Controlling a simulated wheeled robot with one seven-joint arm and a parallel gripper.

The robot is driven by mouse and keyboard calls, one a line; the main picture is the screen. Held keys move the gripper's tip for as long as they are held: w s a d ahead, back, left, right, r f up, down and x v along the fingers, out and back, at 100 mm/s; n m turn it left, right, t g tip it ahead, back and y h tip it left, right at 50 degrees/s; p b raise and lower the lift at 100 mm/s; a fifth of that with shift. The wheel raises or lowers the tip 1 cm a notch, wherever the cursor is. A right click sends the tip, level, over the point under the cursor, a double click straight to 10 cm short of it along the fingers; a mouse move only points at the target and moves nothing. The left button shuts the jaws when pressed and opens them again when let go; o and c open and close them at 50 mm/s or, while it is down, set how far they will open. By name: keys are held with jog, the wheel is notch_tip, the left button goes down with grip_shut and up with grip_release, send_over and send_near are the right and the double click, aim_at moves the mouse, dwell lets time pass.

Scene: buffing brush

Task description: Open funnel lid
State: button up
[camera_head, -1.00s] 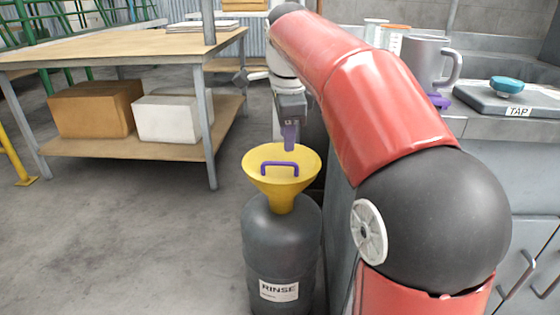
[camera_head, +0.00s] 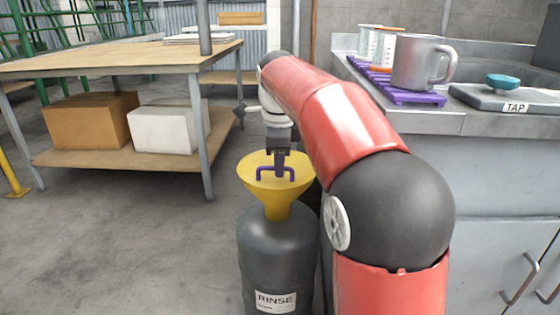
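The yellow funnel (camera_head: 273,200) sits upright in the top of a dark grey drum (camera_head: 277,255) labelled RINSE. Its yellow lid (camera_head: 253,163) appears closed across the mouth and carries a purple bar handle (camera_head: 263,173). My gripper (camera_head: 280,170) points down from above, with its purple fingers at the middle of the handle. The fingers overlap the handle bar in the picture. I cannot tell whether they are around it, touching it or gripping it, and the finger gap is not visible.
A steel counter (camera_head: 440,120) stands at the right with a grey mug (camera_head: 418,65) on a purple rack (camera_head: 400,93) and a TAP block (camera_head: 497,98). A wooden workbench (camera_head: 120,52) at the left holds boxes on its lower shelf. The floor left of the drum is clear.

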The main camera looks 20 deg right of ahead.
grip_shut()
